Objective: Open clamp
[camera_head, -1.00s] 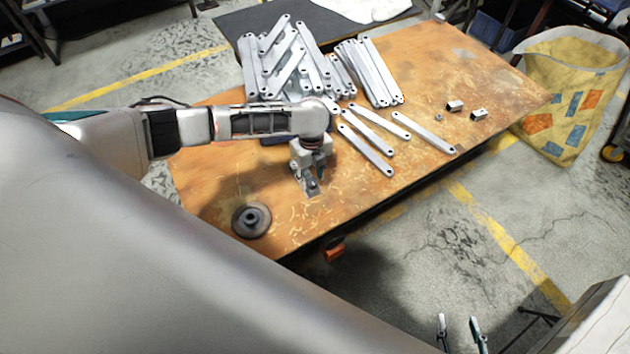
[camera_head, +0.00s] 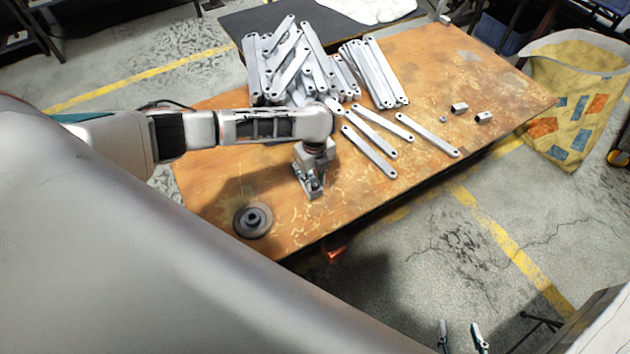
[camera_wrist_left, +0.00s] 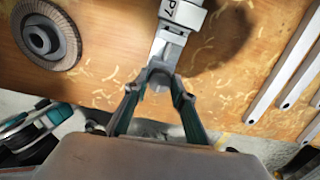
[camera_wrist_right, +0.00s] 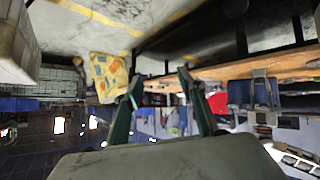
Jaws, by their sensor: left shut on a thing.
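A grey metal clamp (camera_head: 314,193) stands near the front edge of the wooden table. My left gripper (camera_head: 311,178) is over it, pointing down. In the left wrist view the clamp (camera_wrist_left: 168,42) reaches up from the fingertips, with a pale block marked "P7" at the top. My left fingers (camera_wrist_left: 160,82) close in on a grey part at the clamp's near end, its handle as far as I can tell. The fingers partly hide this part. My right gripper (camera_head: 459,336) is open and empty, off the table at the lower right; its spread fingers show in the right wrist view (camera_wrist_right: 160,85).
A dark grinding disc (camera_head: 253,220) lies left of the clamp. Flat galvanized brackets (camera_head: 370,150) lie loose to the right, with piles (camera_head: 295,62) behind. Small metal blocks (camera_head: 459,107) sit farther right. Bare table (camera_head: 490,70) shows at the right.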

